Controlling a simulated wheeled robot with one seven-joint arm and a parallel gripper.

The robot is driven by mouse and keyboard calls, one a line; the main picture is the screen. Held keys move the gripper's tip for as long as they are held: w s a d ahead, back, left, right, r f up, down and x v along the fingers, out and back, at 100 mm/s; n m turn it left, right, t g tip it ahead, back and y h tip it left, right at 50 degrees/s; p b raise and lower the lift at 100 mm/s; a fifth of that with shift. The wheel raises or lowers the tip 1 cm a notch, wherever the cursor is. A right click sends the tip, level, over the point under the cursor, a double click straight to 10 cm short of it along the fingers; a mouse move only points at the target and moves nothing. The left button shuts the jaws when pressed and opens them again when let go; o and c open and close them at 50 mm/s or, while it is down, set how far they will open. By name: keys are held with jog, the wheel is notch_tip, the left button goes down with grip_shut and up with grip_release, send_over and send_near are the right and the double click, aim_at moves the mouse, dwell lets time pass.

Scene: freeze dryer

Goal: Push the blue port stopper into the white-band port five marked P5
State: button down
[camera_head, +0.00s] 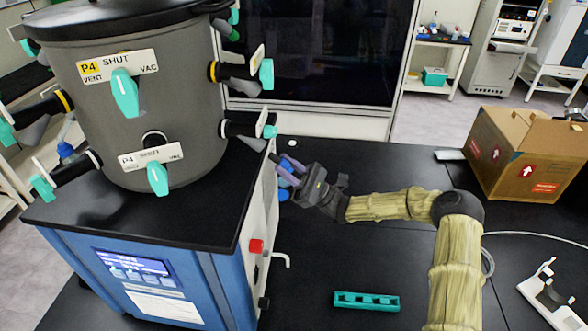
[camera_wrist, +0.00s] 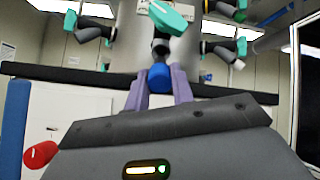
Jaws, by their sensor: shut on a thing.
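My gripper (camera_head: 287,170) is beside the right side of the freeze dryer, just below and right of the lower right port (camera_head: 238,128). In the wrist view its two purple fingers (camera_wrist: 159,80) are shut on the blue stopper (camera_wrist: 160,75). A dark port end (camera_wrist: 160,46) with a teal valve handle (camera_wrist: 168,15) shows just beyond the stopper. I cannot tell whether the two touch. The lower right port has a dark collar, a pale band and a teal handle. No P5 mark is legible, and the fingers mostly hide the stopper in the head view.
The grey chamber (camera_head: 160,110) carries several other ports with teal handles, some marked P4. The blue base has a red knob (camera_head: 256,246) on its right side. A teal rack (camera_head: 366,301) and a cardboard box (camera_head: 525,150) stand on the black bench.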

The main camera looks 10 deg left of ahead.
aim_at(280, 161)
jog(key=shift+a+r, duration=0.45)
jog(key=shift+r, duration=0.05)
jog(key=shift+p+x, duration=0.55)
jog(key=shift+x, duration=1.25)
dwell(1.8)
jog(key=c, duration=1.1)
grip_release()
jog(key=shift+d+f, duration=0.1)
jog(key=shift+d, duration=0.05)
jog(key=b+v, duration=0.8)
jog(key=v, duration=0.9)
jog(key=shift+w, duration=0.1)
jog(key=shift+d+f, duration=0.15)
jog(key=shift+b+v, duration=1.9)
jog(key=shift+v, duration=1.45)
